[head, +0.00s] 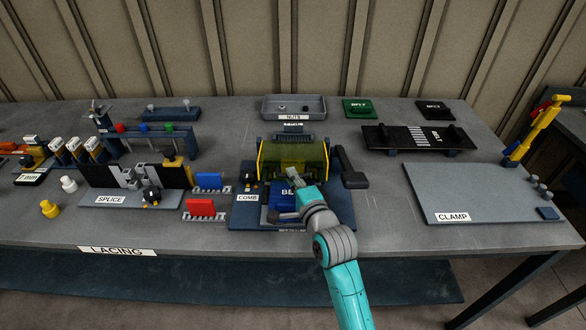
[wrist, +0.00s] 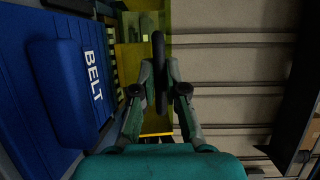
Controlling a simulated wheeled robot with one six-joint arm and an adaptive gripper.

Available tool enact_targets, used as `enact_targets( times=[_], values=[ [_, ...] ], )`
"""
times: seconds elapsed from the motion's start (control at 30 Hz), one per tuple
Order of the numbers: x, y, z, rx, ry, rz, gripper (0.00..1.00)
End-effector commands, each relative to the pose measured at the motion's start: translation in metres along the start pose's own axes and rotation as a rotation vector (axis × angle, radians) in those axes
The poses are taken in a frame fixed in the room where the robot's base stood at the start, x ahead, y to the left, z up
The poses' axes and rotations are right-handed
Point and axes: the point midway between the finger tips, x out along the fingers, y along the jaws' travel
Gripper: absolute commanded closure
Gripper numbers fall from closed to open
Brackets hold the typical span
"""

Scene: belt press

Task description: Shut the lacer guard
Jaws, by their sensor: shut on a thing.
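The lacer guard (head: 292,154) is a see-through yellow cover with yellow ends, set across the lacer at the middle of the bench. It also shows in the wrist view (wrist: 130,60). I cannot tell whether it is fully down. My gripper (wrist: 160,88) is shut on the guard's dark handle bar (wrist: 160,48), which stands between the fingertips. In the head view my wrist hides most of the handle and fingers. A blue block marked BELT (wrist: 70,90) lies beside my gripper, in front of the guard.
A dark crank or lever (head: 350,172) is right of the guard. Red (head: 201,208) and blue (head: 208,181) combs stand to the left. A grey tray (head: 293,107) is behind. The grey clamp plate (head: 470,195) is at right. Bare bench lies between the lacer and clamp plate.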

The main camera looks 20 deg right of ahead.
Motion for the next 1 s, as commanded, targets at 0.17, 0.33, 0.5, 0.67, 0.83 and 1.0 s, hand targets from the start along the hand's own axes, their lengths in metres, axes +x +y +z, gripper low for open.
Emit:
enact_targets(
  times=[0.17, 0.33, 0.5, 0.67, 0.83, 1.0],
  values=[
    [0.0003, 0.0105, -0.0003, 0.002, 0.0, 0.003, 1.0],
    [0.0004, 0.0132, -0.0003, 0.002, -0.001, 0.002, 1.0],
    [0.0004, 0.0134, -0.0003, 0.003, -0.001, 0.002, 1.0],
    [0.0005, 0.0133, -0.0003, 0.003, -0.001, 0.002, 1.0],
    [0.0005, 0.013, -0.0003, 0.002, 0.0, 0.001, 0.63],
    [0.0005, 0.0128, -0.0003, 0.001, 0.0, 0.001, 0.63]
  ],
)
